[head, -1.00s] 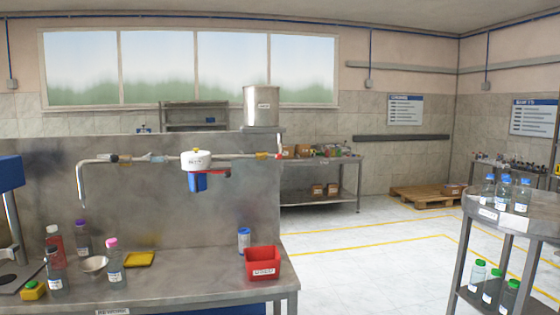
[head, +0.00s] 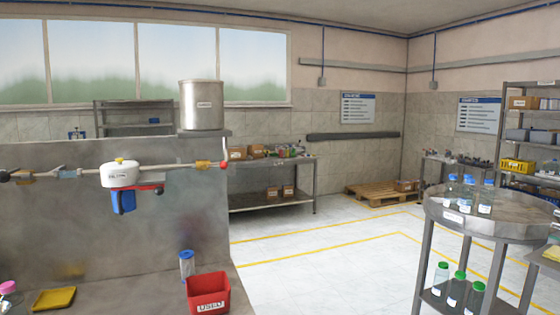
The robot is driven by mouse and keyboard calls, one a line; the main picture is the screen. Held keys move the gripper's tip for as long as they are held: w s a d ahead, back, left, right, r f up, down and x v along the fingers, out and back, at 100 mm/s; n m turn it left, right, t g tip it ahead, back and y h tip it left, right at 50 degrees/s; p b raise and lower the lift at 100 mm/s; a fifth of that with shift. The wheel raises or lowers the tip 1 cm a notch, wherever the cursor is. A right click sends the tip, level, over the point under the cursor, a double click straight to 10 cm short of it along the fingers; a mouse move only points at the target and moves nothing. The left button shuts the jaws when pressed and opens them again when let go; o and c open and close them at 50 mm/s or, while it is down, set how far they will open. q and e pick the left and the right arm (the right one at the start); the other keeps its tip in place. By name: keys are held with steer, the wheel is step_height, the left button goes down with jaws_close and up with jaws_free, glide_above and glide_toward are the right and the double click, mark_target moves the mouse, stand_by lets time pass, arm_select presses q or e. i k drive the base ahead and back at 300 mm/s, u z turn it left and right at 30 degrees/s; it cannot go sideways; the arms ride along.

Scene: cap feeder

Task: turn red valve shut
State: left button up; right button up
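A pipe (head: 177,168) runs along the grey steel back panel. Near its right end is a yellow fitting (head: 202,165), then a small red part (head: 224,165) below an upright, pale thin piece. It looks like the red valve, but it is too small to tell its handle position. Another red part (head: 152,188) sits behind the white and blue filter housing (head: 121,174) on the pipe. Neither of my grippers is in view.
A metal tank (head: 202,105) stands above the pipe's right end. A red bin (head: 208,294) and a blue-capped container (head: 187,264) are on the bench below. A round-topped steel stand (head: 493,214) with bottles is at right. Open floor (head: 320,255) lies between.

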mark_target(223, 166)
steer(key=z, duration=0.2)
steer(key=i, duration=1.5)
steer(key=u, duration=0.7)
steer(key=i, duration=0.5)
steer(key=u, duration=0.15)
steer(key=k, duration=0.95)
steer(key=u, duration=0.15)
steer(key=i, duration=0.95)
steer(key=z, duration=0.05)
